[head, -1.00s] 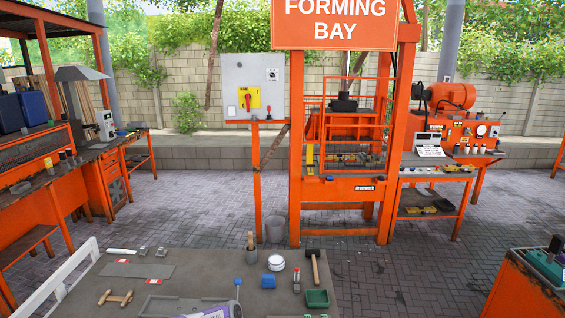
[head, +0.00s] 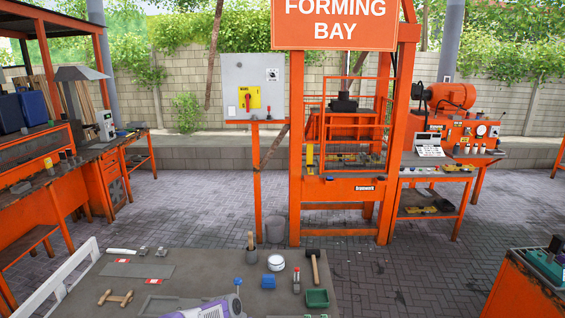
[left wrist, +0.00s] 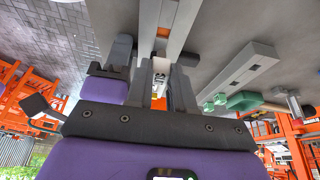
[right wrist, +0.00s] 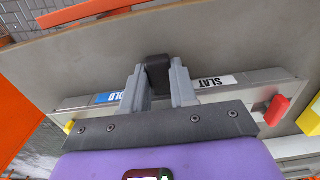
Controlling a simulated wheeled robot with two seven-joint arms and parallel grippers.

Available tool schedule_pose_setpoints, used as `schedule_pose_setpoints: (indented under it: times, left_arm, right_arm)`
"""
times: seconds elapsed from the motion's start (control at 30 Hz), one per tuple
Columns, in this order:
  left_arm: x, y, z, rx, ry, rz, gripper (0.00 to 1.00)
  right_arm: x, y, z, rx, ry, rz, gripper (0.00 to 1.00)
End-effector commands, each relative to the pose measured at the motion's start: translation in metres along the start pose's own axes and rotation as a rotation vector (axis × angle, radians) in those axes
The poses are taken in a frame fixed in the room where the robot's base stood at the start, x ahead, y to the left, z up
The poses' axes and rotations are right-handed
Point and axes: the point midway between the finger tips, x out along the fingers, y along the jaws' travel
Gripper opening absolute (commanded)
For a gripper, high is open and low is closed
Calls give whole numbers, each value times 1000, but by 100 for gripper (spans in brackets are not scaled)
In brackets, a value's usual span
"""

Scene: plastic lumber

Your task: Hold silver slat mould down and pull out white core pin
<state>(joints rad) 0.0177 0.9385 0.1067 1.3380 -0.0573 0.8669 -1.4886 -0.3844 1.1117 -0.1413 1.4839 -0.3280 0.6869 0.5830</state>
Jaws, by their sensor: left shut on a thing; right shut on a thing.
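In the right wrist view the silver slat mould (right wrist: 234,88) lies across the picture, with a white SLAT label and a blue label partly covered. My right gripper (right wrist: 159,80) is shut on a black block (right wrist: 158,65) at the mould. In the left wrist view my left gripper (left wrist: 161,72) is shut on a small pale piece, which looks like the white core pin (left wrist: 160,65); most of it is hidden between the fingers. A long silver bar (left wrist: 178,28) runs away beyond the fingertips.
The grey bench (head: 205,268) carries a mallet (head: 315,266), a green tray (head: 317,298), a white round pot (head: 276,262), a blue block (head: 268,281) and a wooden-handled tool (head: 115,298). A red knob (right wrist: 277,110) and yellow knob (right wrist: 70,127) sit near the mould's ends.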

Motion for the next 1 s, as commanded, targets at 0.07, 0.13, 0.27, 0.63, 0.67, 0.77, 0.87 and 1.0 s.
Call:
schedule_pose_setpoints:
  times: [0.07,0.13,0.27,0.63,0.67,0.77,0.87,1.0]
  left_arm:
    - [-2,0,-1,1,0,-1,0]
    - [-4,0,-2,1,0,-2,0]
    - [-7,0,-3,1,0,-2,0]
    - [-15,0,-7,0,1,-1,0]
    - [-16,0,-7,0,1,-1,0]
    - [-19,0,-8,0,1,-2,0]
    - [-21,0,-9,0,1,-2,0]
    - [-23,0,-10,0,1,-2,0]
  right_arm:
    - [1,1,1,0,-4,2,0]
    - [1,1,1,0,-4,2,0]
    - [1,1,1,0,-5,2,0]
    - [1,1,2,0,-5,2,0]
    - [1,1,2,0,-5,2,0]
    - [1,1,2,0,-5,2,0]
    - [1,1,2,0,-5,2,0]
    - [1,1,2,0,-5,2,0]
